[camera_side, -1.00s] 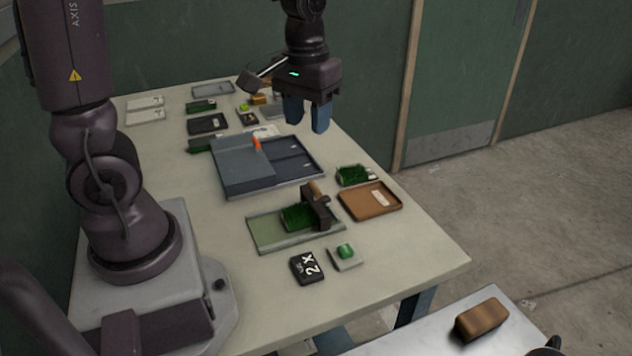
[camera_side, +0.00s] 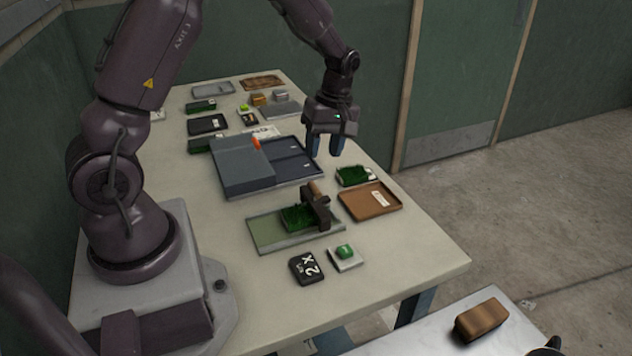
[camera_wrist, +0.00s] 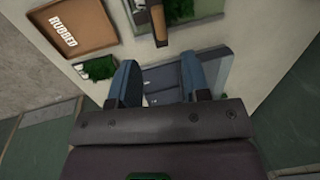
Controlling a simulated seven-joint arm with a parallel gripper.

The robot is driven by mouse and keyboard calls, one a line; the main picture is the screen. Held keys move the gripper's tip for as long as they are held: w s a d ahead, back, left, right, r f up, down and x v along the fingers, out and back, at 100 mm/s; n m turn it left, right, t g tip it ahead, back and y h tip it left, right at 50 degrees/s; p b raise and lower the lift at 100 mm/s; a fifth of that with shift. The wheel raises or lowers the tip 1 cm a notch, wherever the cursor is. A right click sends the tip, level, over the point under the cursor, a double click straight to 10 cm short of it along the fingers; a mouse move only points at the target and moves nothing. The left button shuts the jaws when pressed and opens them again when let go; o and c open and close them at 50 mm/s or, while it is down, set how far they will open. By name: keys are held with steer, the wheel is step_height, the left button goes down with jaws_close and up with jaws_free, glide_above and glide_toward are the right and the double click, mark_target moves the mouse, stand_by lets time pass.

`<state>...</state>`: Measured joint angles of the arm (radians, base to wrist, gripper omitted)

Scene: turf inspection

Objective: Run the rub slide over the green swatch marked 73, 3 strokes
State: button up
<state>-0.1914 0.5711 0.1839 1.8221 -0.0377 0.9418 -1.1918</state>
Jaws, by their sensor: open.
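A green swatch (camera_side: 297,218) lies on a pale green board (camera_side: 265,232). A dark block with a wooden handle (camera_side: 316,192), which looks like the rub slide, stands at the swatch's right end. Another green swatch with a white tag (camera_side: 353,175) lies behind the brown tray; it also shows in the wrist view (camera_wrist: 97,68). I cannot read 73 on any swatch. My gripper (camera_side: 325,150) is open and empty, above the right edge of the grey-blue tray, behind the slide. In the wrist view, its fingers (camera_wrist: 160,68) point towards the slide's wooden handle (camera_wrist: 158,20).
A brown tray (camera_side: 349,204) reads RUBBED in the wrist view. A grey-blue compartment tray (camera_side: 235,180) holds the table's middle. Dark-framed green pieces (camera_side: 201,106) lie further back.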

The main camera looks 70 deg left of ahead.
mark_target(315, 186)
steer(key=f, duration=0.2)
steer(key=s+f, duration=0.1)
steer(key=f, duration=0.5)
steer(key=shift+s+f, duration=0.25)
steer(key=shift+s, duration=0.1)
